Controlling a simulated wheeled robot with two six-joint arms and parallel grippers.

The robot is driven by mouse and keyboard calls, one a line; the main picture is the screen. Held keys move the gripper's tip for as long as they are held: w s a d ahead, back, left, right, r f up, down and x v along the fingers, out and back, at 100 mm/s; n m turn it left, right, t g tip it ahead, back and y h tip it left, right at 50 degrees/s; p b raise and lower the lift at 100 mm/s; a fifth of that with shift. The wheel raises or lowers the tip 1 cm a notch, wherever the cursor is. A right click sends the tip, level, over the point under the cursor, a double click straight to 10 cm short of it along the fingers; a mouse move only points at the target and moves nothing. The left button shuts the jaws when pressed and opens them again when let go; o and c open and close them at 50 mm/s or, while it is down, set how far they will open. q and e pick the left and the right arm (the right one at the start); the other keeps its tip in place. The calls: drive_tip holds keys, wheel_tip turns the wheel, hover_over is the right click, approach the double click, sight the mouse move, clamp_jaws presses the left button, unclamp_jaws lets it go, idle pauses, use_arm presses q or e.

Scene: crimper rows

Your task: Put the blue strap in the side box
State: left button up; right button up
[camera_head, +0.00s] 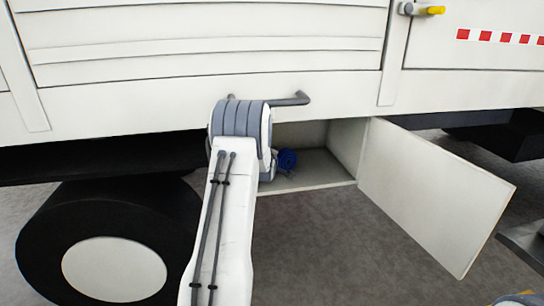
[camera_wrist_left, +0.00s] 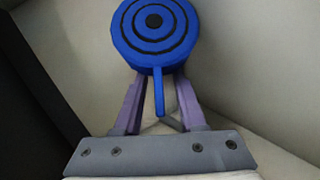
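The blue strap (camera_head: 287,159) is a round coil inside the open side box (camera_head: 325,178), near its left part and seemingly just above the floor. In the left wrist view the strap (camera_wrist_left: 155,32) shows its ringed face, with a short tail hanging between the purple fingers. My left gripper (camera_wrist_left: 160,82) is at the coil; the coil hides its fingertips, and the fingers look closed on it. In the head view my left arm covers most of that gripper and the left end of the box. My right gripper is not in view.
The box door (camera_head: 425,195) stands open to the right. A grey handle (camera_head: 290,100) sticks out just above the box, close to my arm. A black wheel (camera_head: 110,245) is at the lower left. Pale walls surround the gripper in the wrist view.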

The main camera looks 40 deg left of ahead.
use_arm(q)
drive_tip(key=shift+s+d+r, duration=0.1)
drive_tip(key=shift+s+r, duration=0.05)
drive_tip(key=shift+r, duration=0.15)
drive_tip(key=p+v, duration=0.2)
drive_tip(key=v, duration=1)
drive_tip(key=s+d+f+m+g+h, duration=0.1)
drive_tip(key=s+d+m+g+h, duration=0.2)
drive_tip(key=d+m, duration=0.85)
drive_tip(key=s+d+f+m+g+h, duration=0.15)
drive_tip(key=d+h, duration=0.35)
drive_tip(key=d, duration=1.5)
drive_tip(key=s+d+m+g+h, duration=0.1)
drive_tip(key=s+d+m+g, duration=0.2)
drive_tip(key=s+d+m, duration=0.55)
drive_tip(key=s+d+m+g, duration=0.3)
drive_tip(key=s+m, duration=0.3)
drive_tip(key=s, duration=1.4)
drive_tip(key=shift+s+r+g+y, duration=0.2)
drive_tip(key=shift+r+g+y, duration=0.15)
drive_tip(key=shift+g, duration=0.5)
